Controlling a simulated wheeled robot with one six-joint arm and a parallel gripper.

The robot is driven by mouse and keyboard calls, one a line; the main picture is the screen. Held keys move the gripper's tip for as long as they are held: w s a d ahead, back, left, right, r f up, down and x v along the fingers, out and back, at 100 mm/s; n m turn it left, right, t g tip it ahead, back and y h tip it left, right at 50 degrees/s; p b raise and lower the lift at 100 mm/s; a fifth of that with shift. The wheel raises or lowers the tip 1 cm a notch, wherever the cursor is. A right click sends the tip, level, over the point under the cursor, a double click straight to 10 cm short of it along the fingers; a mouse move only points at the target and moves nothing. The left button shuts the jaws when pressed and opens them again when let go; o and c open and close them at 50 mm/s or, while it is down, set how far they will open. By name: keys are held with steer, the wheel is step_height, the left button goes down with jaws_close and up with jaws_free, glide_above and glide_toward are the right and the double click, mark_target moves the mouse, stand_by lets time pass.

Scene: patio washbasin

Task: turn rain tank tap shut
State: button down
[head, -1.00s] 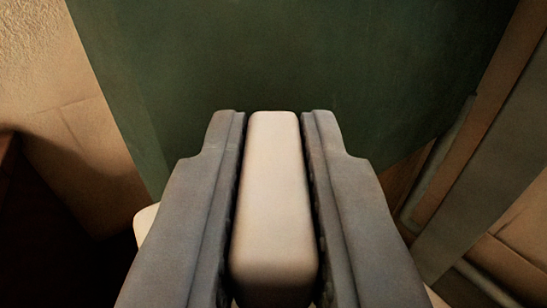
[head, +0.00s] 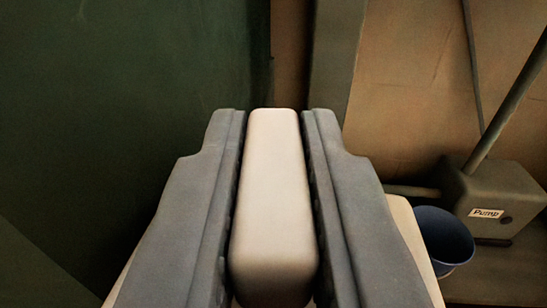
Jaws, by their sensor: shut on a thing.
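My gripper (head: 272,118) is in the lower middle of the head view, its two grey fingers closed on the sides of a cream bar. The bar, which looks like the tap handle (head: 272,190), runs lengthwise between the fingers and touches both. The dark green surface at the left looks like the rain tank (head: 120,90). Pale parts show beside both fingers low in the view; I cannot tell what they belong to. The tap's body and spout are hidden behind my gripper.
At the right stands a grey box labelled "Pump" (head: 500,190) with a slanted pipe or rod above it. A dark blue bucket (head: 447,238) stands in front of it. A grey upright post (head: 335,60) stands beyond my gripper, before a tan wall (head: 410,90).

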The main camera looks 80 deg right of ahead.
steer(key=shift+m+g, duration=0.7)
steer(key=shift+g, duration=0.7)
steer(key=c, duration=1.4)
jaws_free()
steer(key=a, duration=1.7)
steer(key=shift+s+a, duration=0.15)
steer(key=shift+a, duration=0.05)
